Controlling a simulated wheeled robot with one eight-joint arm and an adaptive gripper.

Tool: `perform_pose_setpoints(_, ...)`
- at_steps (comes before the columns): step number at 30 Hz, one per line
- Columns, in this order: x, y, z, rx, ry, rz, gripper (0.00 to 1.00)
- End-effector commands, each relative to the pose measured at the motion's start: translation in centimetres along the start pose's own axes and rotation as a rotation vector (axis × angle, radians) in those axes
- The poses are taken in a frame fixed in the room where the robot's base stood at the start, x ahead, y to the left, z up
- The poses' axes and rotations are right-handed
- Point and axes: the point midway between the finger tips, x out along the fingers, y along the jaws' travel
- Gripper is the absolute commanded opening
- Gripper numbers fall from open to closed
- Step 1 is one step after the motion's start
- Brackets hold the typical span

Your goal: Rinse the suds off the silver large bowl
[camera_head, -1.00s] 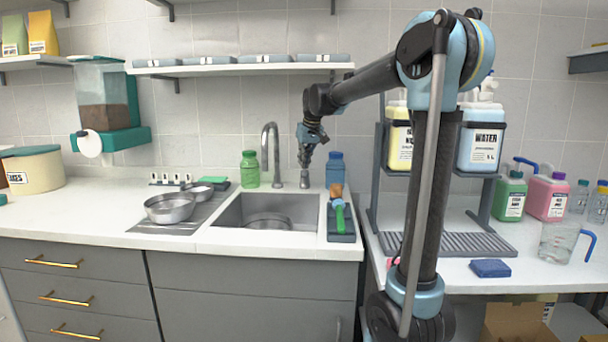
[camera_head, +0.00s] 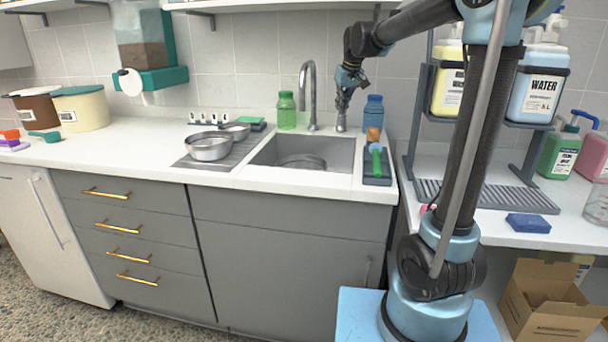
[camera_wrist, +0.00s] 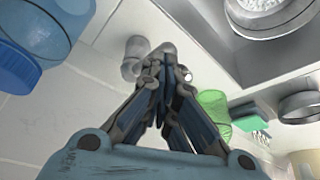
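A silver bowl (camera_head: 302,160) sits in the sink (camera_head: 262,152); its inside looks pale and speckled in the wrist view (camera_wrist: 268,8). A larger-looking silver bowl (camera_head: 208,149) and a smaller one (camera_head: 237,131) stand on the grey drain mat left of the sink. The curved faucet (camera_head: 312,92) rises behind the sink. My gripper (camera_head: 343,103) points down over a short grey post (camera_head: 341,122) right of the faucet. In the wrist view my fingertips (camera_wrist: 166,72) are together, beside the grey post (camera_wrist: 136,58); I cannot tell whether they touch it.
A green bottle (camera_head: 287,110) stands left of the faucet and a blue bottle (camera_head: 373,112) close right of my gripper. A dark tray (camera_head: 377,180) with a green-handled brush lies along the sink's right edge. The counter further left has free room.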

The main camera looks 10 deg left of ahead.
Motion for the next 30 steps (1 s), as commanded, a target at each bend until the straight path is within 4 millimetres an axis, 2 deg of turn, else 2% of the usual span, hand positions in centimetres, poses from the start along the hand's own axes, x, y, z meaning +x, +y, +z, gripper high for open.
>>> perform_pose_setpoints(21, 2.1, 0.0, 0.9, 0.0, 0.0, 0.0, 0.0)
perform_pose_setpoints(30, 2.1, 0.0, 0.9, 0.0, 0.001, 0.0, 0.0)
